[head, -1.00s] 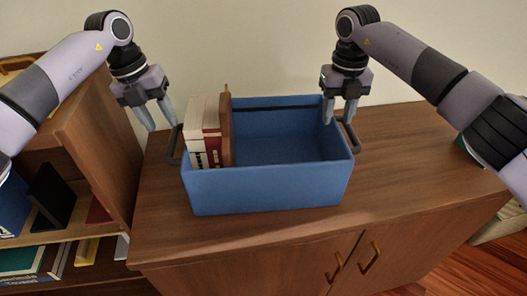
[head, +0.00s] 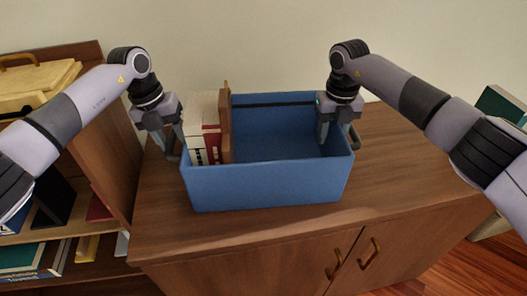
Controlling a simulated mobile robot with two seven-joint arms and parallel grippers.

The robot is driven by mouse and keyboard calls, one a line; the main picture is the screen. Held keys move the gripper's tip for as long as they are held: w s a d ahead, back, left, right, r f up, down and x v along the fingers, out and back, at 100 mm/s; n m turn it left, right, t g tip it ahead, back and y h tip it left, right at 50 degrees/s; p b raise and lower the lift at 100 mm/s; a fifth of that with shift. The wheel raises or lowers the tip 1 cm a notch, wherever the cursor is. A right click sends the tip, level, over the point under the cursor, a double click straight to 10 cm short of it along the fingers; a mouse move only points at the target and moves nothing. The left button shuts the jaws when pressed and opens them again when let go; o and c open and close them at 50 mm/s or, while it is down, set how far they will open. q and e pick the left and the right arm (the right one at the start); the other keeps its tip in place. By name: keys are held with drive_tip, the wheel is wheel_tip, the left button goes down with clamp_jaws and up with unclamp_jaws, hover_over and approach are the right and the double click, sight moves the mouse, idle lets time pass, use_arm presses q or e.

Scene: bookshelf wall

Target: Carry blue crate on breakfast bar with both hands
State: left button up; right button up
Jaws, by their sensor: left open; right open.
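The blue crate (head: 268,187) stands upright on a brown wooden cabinet top (head: 410,165), with dark handles at its left and right ends. Several books (head: 203,130) stand in its left part; the rest of the inside looks empty. My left gripper (head: 171,146) is open and points down at the left handle, which it partly hides. My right gripper (head: 337,136) is open and points down at the right end, one finger inside the crate wall and the other near the right handle (head: 355,139). I cannot tell whether the fingers touch the handles.
A bookshelf (head: 72,205) with books and a yellow case (head: 38,82) stands close at the left. The pale wall (head: 250,40) is behind the crate. The cabinet top is clear to the right. Cabinet doors with brass handles (head: 370,254) are below.

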use_arm(q)
clamp_jaws()
use_arm(e)
clamp_jaws()
idle(1.2)
use_arm(q)
drive_tip(key=shift+w+r, duration=0.15)
drive_tip(key=shift+r, duration=0.05)
use_arm(e)
drive_tip(key=shift+w+r, duration=0.2)
